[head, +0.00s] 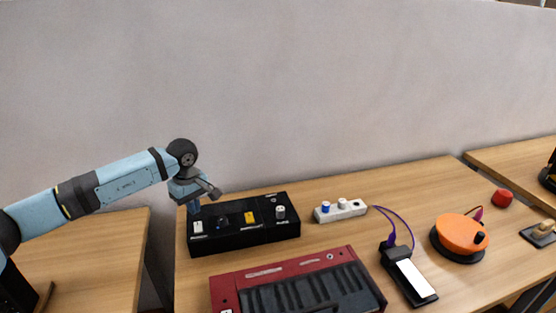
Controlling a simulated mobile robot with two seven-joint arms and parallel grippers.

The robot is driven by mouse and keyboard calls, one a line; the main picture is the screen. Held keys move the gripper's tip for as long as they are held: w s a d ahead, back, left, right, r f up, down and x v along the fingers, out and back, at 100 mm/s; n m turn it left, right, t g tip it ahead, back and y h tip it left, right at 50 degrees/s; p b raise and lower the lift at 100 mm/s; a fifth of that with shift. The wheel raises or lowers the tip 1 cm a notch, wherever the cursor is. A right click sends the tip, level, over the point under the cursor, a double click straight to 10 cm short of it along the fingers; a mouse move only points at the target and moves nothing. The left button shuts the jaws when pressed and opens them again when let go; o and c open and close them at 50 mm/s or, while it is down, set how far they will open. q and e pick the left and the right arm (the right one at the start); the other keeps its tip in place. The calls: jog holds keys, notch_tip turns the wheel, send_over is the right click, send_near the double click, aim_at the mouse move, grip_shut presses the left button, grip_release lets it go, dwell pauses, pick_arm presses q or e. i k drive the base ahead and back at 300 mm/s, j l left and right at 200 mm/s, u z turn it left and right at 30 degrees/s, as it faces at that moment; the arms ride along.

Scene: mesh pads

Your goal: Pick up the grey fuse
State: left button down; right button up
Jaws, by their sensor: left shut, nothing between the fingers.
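A black box (215,242) lies near the back left of the table, with several small parts standing in its top. A grey knob-like piece (280,212) at its right end looks like the grey fuse. To its left are a yellow piece (250,217), a small dark blue one (222,219) and a white one (198,227). My left gripper (194,208) points down over the box's left end, close above the white piece and well left of the grey piece. It is shut and empty. My right gripper is out of view.
A red keyboard (228,293) lies in front of the box. A white socket strip (327,215) with plugs is to its right. Farther right are a black device with a white screen (413,278), an orange disc (457,232) and a red knob (502,197). A wall stands behind.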

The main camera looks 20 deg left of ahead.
aim_at(280, 210)
jog(key=k, duration=1)
